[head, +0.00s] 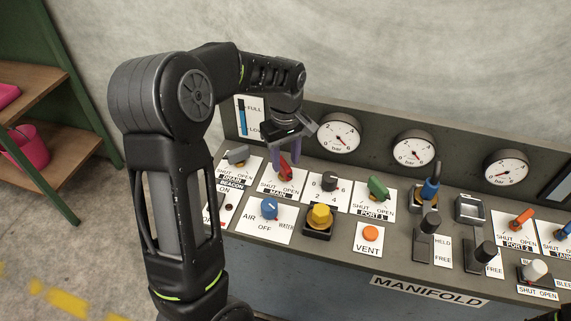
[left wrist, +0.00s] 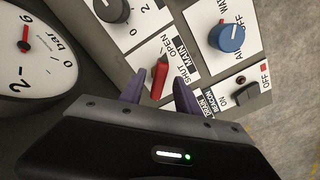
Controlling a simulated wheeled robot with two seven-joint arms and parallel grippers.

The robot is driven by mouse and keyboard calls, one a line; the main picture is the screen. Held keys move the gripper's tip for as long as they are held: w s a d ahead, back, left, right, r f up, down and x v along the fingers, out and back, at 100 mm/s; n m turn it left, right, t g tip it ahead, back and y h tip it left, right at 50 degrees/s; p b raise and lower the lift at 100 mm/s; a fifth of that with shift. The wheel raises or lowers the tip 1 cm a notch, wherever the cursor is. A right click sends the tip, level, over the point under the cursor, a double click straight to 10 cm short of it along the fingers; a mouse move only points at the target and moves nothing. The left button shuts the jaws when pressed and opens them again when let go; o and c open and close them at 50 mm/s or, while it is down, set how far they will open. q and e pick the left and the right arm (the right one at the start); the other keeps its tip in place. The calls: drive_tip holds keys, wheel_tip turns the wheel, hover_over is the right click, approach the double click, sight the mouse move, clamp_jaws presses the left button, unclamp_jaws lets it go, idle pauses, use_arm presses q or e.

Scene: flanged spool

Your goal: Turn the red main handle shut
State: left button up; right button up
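The red main handle (head: 285,173) stands on a white plate marked SHUT, OPEN and MAIN, on the left part of the panel. In the left wrist view the red handle (left wrist: 159,77) has its narrow end towards the word OPEN. My left gripper (head: 287,155) is over the handle, with its purple fingers pointing down. In the left wrist view the gripper (left wrist: 158,90) is open, with a finger to each side of the handle and visible gaps between. The far end of the handle is partly hidden by the gripper body.
A grey drain handle (head: 238,154) is left of the main handle, and a dark knob (head: 329,181) is right of it. A blue selector (head: 269,209) and a yellow knob (head: 320,216) sit in front. Round gauges (head: 339,132) line the back board.

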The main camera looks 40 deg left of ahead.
sight(285, 165)
use_arm(q)
drive_tip(key=shift+f, duration=1.55)
drive_tip(key=shift+c, duration=0.5)
clamp_jaws()
